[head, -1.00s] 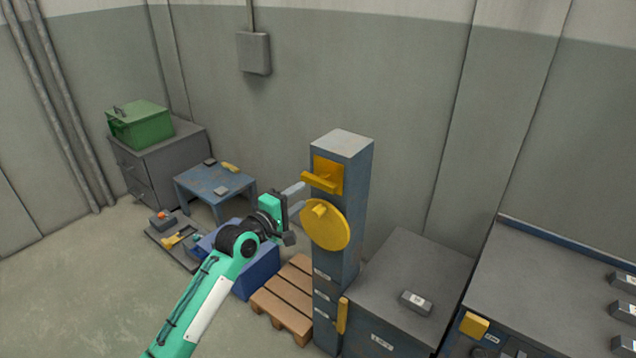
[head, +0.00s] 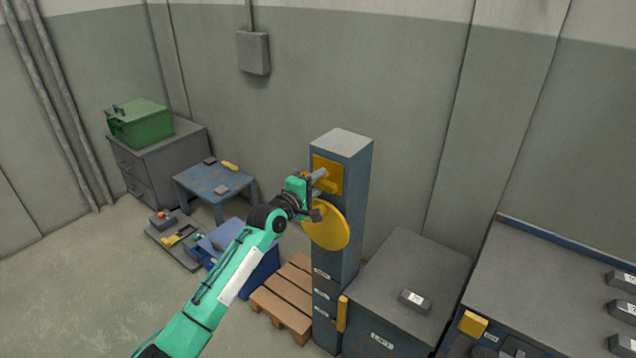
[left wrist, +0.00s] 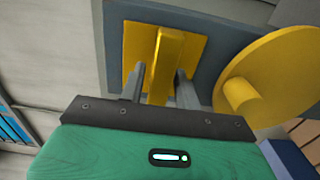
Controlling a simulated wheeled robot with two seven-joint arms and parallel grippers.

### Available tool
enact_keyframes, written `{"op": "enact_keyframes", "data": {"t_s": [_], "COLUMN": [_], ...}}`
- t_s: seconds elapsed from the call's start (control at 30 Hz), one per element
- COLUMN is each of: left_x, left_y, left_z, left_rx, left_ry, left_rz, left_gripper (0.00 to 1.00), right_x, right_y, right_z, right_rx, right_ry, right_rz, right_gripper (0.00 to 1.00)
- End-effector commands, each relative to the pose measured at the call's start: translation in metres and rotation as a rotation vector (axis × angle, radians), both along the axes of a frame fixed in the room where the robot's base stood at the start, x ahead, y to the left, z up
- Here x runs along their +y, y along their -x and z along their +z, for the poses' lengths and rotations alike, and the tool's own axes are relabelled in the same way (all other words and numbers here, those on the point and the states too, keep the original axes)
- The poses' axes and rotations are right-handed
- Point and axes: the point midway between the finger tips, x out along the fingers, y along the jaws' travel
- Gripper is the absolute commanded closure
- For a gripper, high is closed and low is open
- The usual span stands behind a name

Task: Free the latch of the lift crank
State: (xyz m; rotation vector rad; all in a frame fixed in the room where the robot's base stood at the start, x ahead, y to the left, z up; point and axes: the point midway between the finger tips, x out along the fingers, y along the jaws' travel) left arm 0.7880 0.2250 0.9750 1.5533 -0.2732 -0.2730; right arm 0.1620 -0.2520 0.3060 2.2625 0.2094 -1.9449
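The yellow latch (head: 331,169) is on the upper front of the blue-grey column (head: 345,148). In the left wrist view its raised bar (left wrist: 168,58) stands on a yellow plate (left wrist: 137,45). My left gripper (left wrist: 160,82) has its two fingers apart, one on each side of the bar. A gap shows on the left finger's side; whether the right finger touches is unclear. In the head view my left gripper (head: 319,183) covers part of the latch. The round yellow crank disc (head: 330,230) sits just below; its knob (left wrist: 241,97) shows in the wrist view. My right gripper is not in view.
A grey cabinet (head: 405,270) stands right of the column, with a workbench (head: 560,275) beyond. A wooden pallet (head: 285,298) and a blue box (head: 260,275) are on the floor to the left. A small blue table (head: 205,183) stands behind.

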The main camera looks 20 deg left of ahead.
Motion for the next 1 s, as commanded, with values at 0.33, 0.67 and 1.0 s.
{"op": "enact_keyframes", "data": {"t_s": [0.33, 0.67, 1.0], "left_x": [0.0001, 0.0, 0.0002], "left_y": [0.0003, 0.0001, 0.0002], "left_z": [-0.0003, -0.0005, -0.0008], "left_rx": [-0.001, -0.041, -0.142], "left_ry": [-0.005, -0.12, -0.4], "left_rz": [0.0, 0.0, -0.001], "left_gripper": [1.0, 1.0, 1.0], "right_x": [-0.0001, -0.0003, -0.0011], "right_y": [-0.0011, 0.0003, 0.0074], "right_z": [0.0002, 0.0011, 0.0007], "right_rx": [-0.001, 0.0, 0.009], "right_ry": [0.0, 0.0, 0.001], "right_rz": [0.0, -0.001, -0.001], "right_gripper": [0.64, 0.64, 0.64]}}
